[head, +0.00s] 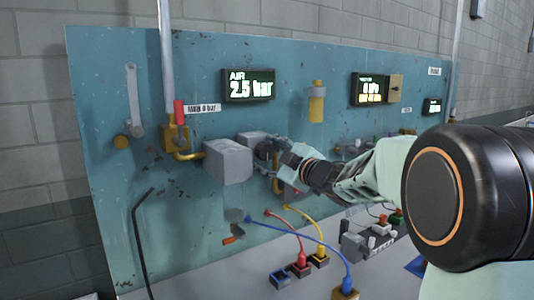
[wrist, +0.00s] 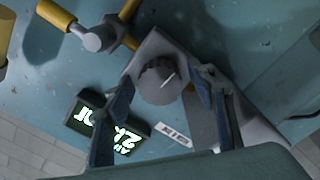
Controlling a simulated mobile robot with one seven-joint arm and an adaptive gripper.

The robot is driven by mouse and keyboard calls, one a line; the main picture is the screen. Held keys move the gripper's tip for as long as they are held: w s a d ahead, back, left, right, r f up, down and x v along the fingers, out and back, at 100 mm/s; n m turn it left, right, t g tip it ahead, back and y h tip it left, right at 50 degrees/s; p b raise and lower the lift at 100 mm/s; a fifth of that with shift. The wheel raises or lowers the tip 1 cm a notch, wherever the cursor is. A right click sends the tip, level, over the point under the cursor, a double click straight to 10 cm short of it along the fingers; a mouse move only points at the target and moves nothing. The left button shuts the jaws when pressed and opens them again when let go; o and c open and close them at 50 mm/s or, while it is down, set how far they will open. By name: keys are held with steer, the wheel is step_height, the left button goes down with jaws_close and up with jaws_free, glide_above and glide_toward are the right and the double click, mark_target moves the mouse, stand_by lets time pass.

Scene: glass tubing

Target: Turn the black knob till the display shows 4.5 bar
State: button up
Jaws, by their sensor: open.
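The display (head: 248,85) on the teal panel reads "AIR 2.5 bar" in the head view. It also shows upside down in the wrist view (wrist: 112,131), partly covered by a finger. In the head view the knob (head: 264,152) is partly hidden by my gripper. My gripper (wrist: 165,80) is open, with one finger on each side of the knob. Small gaps seem to show between fingers and knob; I cannot tell about contact.
A larger grey box (head: 228,162) stands out from the panel just left of the knob. Brass pipe (wrist: 60,16) runs near the knob block. Red, yellow and blue cables (head: 300,240) hang below. A black bent rod (head: 138,235) stands at lower left.

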steer(key=shift+c, duration=0.4)
steer(key=c, duration=1.1)
steer(key=shift+p, duration=0.3)
steer(key=m+p, duration=0.2)
steer(key=m, duration=0.1)
steer(key=shift+r+p, duration=0.15)
steer(key=shift+p, duration=0.15)
steer(key=m+p, duration=0.2)
steer(key=shift+m, duration=0.4)
steer(key=m+p, duration=0.3)
steer(key=m, duration=0.1)
steer(key=shift+f+m+p, duration=0.2)
steer(key=shift+m+p, duration=0.65)
steer(key=shift+m, duration=0.15)
